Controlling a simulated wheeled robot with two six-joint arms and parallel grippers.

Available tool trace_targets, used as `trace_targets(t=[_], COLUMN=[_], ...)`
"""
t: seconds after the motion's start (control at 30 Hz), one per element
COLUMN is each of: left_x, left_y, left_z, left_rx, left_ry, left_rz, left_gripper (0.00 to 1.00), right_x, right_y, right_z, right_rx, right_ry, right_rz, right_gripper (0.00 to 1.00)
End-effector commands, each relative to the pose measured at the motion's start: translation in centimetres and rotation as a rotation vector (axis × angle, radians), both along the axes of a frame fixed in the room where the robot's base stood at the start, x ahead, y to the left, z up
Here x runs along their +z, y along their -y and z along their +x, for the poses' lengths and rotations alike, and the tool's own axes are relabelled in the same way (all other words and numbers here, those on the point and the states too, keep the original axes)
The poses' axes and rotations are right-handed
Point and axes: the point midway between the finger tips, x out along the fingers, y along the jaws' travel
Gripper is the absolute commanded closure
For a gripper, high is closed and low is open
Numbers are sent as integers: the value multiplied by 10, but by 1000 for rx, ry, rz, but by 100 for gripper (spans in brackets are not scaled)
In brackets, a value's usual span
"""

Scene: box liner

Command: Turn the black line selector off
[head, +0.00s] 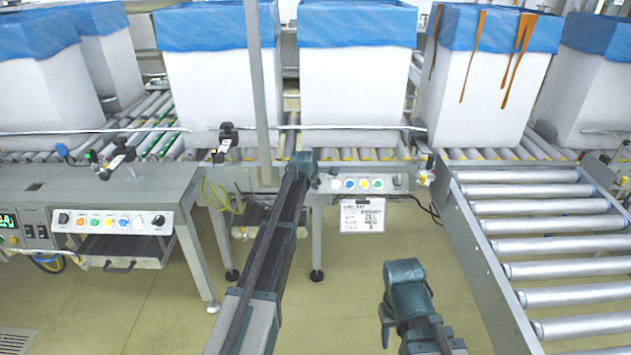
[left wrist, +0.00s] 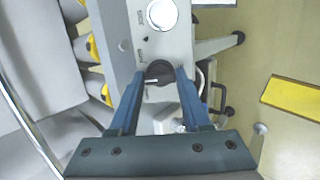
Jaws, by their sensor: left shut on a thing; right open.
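The black line selector (left wrist: 158,74) is a round black knob with a pale mark, at the end of a light control panel (left wrist: 150,35) in the left wrist view. My left gripper (left wrist: 157,80) has its two blue-grey fingers on either side of the knob, shut on it. In the head view my left gripper (head: 305,165) is at the left end of the middle panel (head: 372,184) and hides the knob there. My right gripper (head: 405,285) is open and apart from everything, low over the floor; its fingers show poorly.
Another black knob (head: 397,181) is at the middle panel's right end, past several coloured buttons. A separate left panel (head: 110,221) has black knobs and buttons. White boxes with blue liners (head: 357,80) stand on rollers behind. A roller conveyor (head: 540,240) is at right.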

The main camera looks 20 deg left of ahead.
Motion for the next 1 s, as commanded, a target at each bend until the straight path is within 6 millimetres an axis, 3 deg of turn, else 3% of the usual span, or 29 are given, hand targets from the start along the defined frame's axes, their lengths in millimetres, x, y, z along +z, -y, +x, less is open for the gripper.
trace_targets(t=[0.5,0.53,0.67,1.0], left_x=[0,0,0,1], left_y=[0,0,0,0], left_z=[-1,-1,-1,1], left_rx=[14,14,14,-3], left_ry=[2,2,2,0], left_rz=[-10,-10,-10,3], left_gripper=[100,49,26,22], right_x=[0,0,0,1], right_y=[0,0,0,0], right_z=[0,0,0,0], right_rx=[0,0,0,0], right_ry=[0,0,0,0], right_rz=[0,0,0,0], right_gripper=[50,50,50,50])
